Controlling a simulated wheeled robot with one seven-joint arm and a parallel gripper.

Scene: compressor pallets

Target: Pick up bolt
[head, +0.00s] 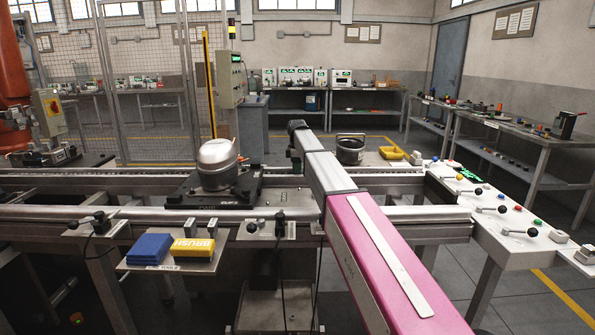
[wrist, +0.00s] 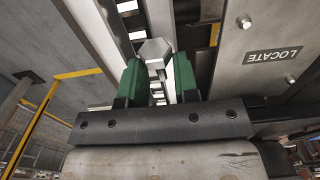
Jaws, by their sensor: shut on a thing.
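In the wrist view, the bolt (wrist: 152,48) shows as a silver piece with a hexagonal head between two green fingers. My gripper (wrist: 155,72) is shut on it, one finger on each side. The lower part of the bolt is hidden by the fingers and the dark gripper body. In the head view, my pink and grey arm reaches forward over the conveyor; the fingers and the bolt cannot be made out there.
A silver compressor (head: 217,164) stands on a dark pallet (head: 212,193) on the conveyor, left of my arm. A dark bin (head: 350,149) and yellow tray (head: 393,153) lie beyond. A side shelf holds blue (head: 150,248) and yellow (head: 192,247) blocks. A LOCATE plate (wrist: 270,50) is right of the gripper.

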